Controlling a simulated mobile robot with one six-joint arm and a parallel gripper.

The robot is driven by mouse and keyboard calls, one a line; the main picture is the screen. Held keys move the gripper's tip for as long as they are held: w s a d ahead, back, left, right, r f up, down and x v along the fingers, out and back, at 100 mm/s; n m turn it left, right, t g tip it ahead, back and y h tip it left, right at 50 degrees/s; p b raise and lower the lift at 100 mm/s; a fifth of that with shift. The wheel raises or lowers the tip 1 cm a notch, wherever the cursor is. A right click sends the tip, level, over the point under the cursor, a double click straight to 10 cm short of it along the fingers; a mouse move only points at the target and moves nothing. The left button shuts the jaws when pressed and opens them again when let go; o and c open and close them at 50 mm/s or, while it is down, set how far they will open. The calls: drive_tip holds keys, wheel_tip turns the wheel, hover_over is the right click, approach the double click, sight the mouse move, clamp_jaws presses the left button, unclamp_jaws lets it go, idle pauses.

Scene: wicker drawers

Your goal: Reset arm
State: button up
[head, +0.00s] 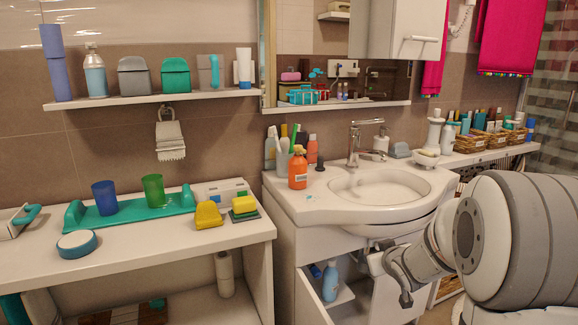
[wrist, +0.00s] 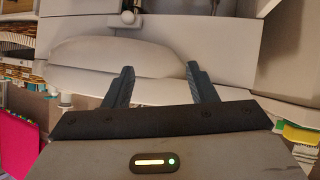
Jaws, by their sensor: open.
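My gripper shows in the wrist view (wrist: 161,84) with its two dark fingers spread apart and nothing between them. In the head view my gripper (head: 404,290) hangs low at the right, in front of the sink cabinet (head: 368,290) and below the basin. My arm comes in from the right edge. The white sink (head: 384,188) shows beyond the fingers in the wrist view, seemingly upside down. Whether the gripper touches the cabinet cannot be told.
The sink cabinet stands partly open, with a blue bottle (head: 330,281) inside. A white table (head: 130,252) at the left holds two cups and a green tray. Wicker baskets (head: 497,139) and several bottles line the right counter. A shelf (head: 160,98) hangs above the table.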

drive_tip(key=s+a+r+m+g+h+p, duration=0.25)
drive_tip(key=s+r+g+p, duration=0.25)
drive_tip(key=s+r+p, duration=0.8)
drive_tip(key=s+a+r+g+y+p, duration=0.1)
drive_tip(key=s+a+r+g+p, duration=0.1)
drive_tip(key=s, duration=0.7)
drive_tip(key=s+a+r+g+y+p, duration=0.1)
drive_tip(key=s+a+r, duration=0.3)
drive_tip(key=s, duration=0.5)
drive_tip(key=shift+s+a+r+g+p, duration=0.2)
drive_tip(key=shift+r+g+p, duration=0.15)
drive_tip(key=shift+r+g, duration=0.5)
drive_tip(key=shift+r+m+y, duration=0.1)
drive_tip(key=shift+m+y, duration=0.15)
